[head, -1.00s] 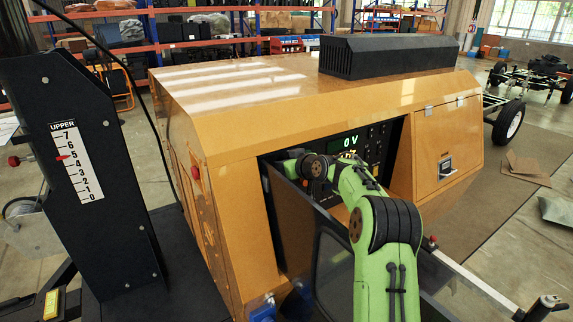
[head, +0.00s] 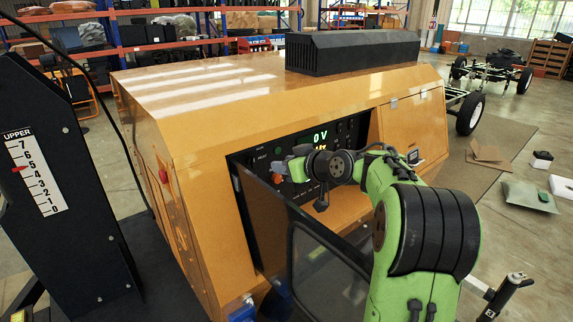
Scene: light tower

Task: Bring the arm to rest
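My green and black arm reaches up from the lower right in the head view, bent at a large black joint. Its wrist and my gripper (head: 290,168) are in front of the control panel (head: 325,150) of the orange generator housing (head: 210,110). The panel display (head: 320,135) reads 0 V in green. The fingers are small here, partly hidden by the wrist, and I cannot tell whether they are open or shut. No held object shows. I cannot tell whether the gripper touches the panel.
An open dark panel door (head: 272,225) with a window stands close left of my arm. A black mast plate with an UPPER scale (head: 35,175) is at left. A metal post (head: 505,290) rises at lower right.

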